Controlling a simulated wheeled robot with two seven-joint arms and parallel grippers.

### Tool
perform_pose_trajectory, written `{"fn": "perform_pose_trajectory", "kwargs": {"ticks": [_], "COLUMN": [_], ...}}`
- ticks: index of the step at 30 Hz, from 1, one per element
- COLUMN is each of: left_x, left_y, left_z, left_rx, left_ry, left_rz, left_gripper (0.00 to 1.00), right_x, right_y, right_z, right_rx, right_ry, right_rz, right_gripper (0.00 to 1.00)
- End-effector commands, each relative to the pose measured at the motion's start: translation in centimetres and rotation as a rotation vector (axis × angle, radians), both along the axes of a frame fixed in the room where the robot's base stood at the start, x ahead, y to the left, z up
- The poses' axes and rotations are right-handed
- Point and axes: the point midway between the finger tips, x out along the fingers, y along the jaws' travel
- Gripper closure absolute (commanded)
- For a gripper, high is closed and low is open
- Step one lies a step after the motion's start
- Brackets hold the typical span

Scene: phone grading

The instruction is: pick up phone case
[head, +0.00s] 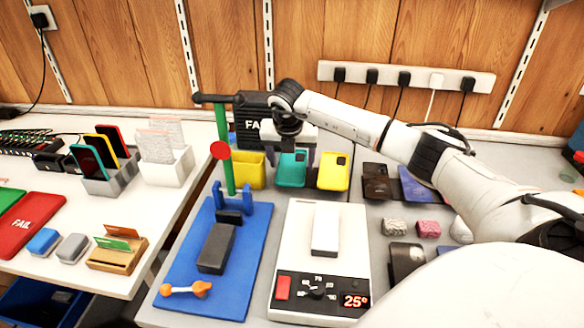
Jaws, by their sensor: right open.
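A teal phone case (292,170) stands upright at the back of the grey table, with a dark camera cutout at its top right. A yellow phone case (333,171) stands just to its right. My right gripper (292,158) comes in from the right and points down at the teal case. It is open, with its dark fingers near the two sides of the case. Whether they touch it I cannot tell. The gripper hides part of the case's top edge. My left gripper is not in view.
A yellow bin (247,171) stands left of the teal case. In front are a blue mat (177,290) with a green post (222,125) and a white heating plate (349,240). A dark FAIL sign (252,108) stands behind. Dark wallets (376,180) lie to the right.

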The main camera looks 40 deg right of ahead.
Motion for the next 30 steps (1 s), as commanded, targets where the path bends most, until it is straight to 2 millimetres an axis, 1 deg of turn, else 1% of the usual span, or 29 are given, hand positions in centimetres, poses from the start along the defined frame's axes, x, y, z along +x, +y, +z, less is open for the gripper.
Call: {"fn": "perform_pose_trajectory", "kwargs": {"ticks": [6,8,9,12,20,23,26,30], "left_x": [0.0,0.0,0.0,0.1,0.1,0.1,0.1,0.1], "left_y": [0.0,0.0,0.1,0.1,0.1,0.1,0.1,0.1], "left_z": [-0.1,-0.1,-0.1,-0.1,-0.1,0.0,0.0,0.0], "left_rx": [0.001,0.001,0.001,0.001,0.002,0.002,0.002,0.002], "left_ry": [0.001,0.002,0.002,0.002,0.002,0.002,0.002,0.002], "left_rz": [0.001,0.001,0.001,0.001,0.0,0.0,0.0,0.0], "left_gripper": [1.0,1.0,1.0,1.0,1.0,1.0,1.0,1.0], "right_x": [0.0,0.0,0.0,0.0,0.1,0.1,0.1,0.1], "right_y": [0.0,0.0,0.0,0.0,-0.1,-0.1,-0.1,-0.1], "right_z": [-0.1,-0.1,-0.1,-0.1,0.1,1.1,2.9,5.9], "right_rx": [0.0,0.0,0.0,0.0,0.0,0.0,0.0,0.0], "right_ry": [0.0,0.0,0.0,0.0,-0.001,-0.003,-0.005,-0.004], "right_rz": [0.0,0.0,0.0,0.0,0.0,0.0,-0.001,0.0], "right_gripper": [0.29,0.38,0.44,0.6,0.6,0.6,0.6,0.6]}}
